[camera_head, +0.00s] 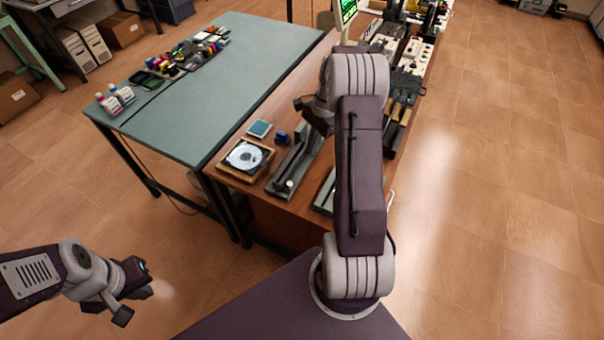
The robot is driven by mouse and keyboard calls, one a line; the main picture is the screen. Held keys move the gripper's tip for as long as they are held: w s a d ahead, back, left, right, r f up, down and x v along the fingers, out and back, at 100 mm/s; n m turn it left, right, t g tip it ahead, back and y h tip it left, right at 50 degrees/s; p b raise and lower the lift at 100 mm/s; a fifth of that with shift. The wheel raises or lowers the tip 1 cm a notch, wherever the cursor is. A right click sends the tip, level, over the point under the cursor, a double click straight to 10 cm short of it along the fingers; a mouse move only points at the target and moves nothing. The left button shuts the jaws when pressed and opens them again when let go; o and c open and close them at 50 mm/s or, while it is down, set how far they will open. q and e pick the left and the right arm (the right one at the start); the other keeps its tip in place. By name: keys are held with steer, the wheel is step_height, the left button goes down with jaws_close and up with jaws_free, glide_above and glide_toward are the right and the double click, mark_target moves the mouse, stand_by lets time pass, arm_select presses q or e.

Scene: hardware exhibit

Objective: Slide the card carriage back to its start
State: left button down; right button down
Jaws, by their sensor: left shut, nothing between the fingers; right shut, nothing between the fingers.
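A long grey-green rail device (282,183) stands on the brown bench, with a dark bar along it and a small pale knob at its near end. I take it to hold the card carriage, but I cannot pick out the carriage or its position. My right gripper (309,111) is over the far end of this device, partly hidden by my own arm. It looks shut and empty; I cannot tell whether it touches the device. My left gripper (136,292) is shut and empty, low at the left over the floor, far from the bench.
A second green base (324,195) is partly behind my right arm. The green table (230,80) adjoins the bench (300,205). Tools crowd its far end.

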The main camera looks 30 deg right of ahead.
steer(key=p, duration=0.1)
glide_toward(294, 185)
steer(key=d+f, duration=0.1)
steer(key=f, duration=0.1)
steer(key=d+f, duration=0.1)
steer(key=f, duration=0.1)
steer(key=shift+d, duration=0.3)
steer(key=shift+a+f+p, duration=0.2)
steer(key=shift+a+p, duration=0.15)
steer(key=shift+a, duration=0.8)
steer(key=shift+a+f, duration=0.15)
steer(key=shift+a, duration=0.55)
arm_select(q)
steer(key=shift+a+r, duration=0.1)
steer(key=shift+r, duration=0.15)
arm_select(e)
steer(key=shift+d, duration=0.1)
